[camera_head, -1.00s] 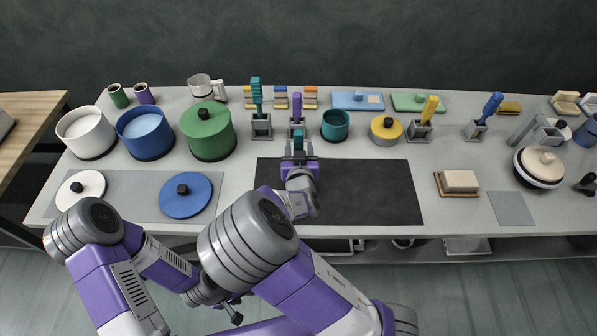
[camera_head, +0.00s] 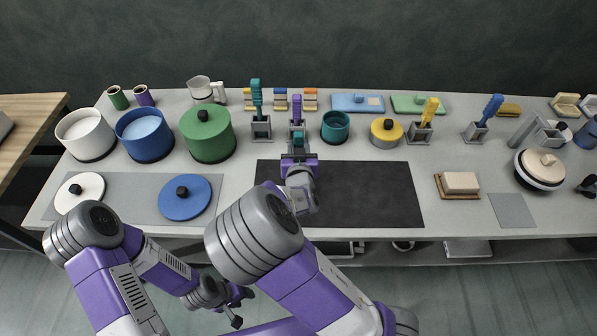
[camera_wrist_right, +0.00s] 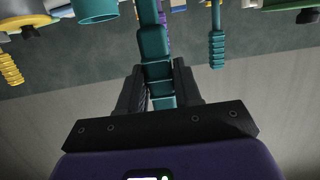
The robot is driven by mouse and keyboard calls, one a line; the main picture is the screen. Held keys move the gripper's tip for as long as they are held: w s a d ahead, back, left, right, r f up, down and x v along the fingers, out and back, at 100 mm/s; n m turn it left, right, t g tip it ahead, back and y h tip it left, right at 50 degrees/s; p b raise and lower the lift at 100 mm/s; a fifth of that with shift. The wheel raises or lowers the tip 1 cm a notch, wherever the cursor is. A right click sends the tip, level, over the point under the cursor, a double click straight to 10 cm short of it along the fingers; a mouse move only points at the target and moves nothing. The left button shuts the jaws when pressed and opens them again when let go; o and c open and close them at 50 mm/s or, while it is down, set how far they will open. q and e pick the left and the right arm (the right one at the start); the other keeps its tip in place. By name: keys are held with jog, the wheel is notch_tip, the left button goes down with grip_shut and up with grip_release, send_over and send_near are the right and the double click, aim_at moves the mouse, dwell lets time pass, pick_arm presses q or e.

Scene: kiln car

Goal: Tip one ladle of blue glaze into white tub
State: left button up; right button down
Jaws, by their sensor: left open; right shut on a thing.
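The open white tub (camera_head: 86,136) stands at the back left of the counter. Beside it is the open blue tub (camera_head: 146,138), with blue inside. Their lids, white (camera_head: 88,200) and blue (camera_head: 192,207), lie on a grey mat in front. My right gripper (camera_head: 298,150) is shut on a teal ribbed handle (camera_wrist_right: 155,62), near the dark mat's back edge. The handle runs between the fingers in the right wrist view; I cannot tell what its far end is. My left gripper (camera_head: 237,308) is low in front of the counter, away from the tubs; its fingers are small in view.
A lidded green tub (camera_head: 208,140) stands right of the blue tub. Purple (camera_head: 297,106) and teal (camera_head: 257,96) handled tools stand upright in holders, near a small teal pot (camera_head: 335,127). The dark mat (camera_head: 370,195) is clear on its right.

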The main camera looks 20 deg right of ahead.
notch_tip(320, 180, up, 9)
jog(key=p, duration=0.7)
dwell(0.8)
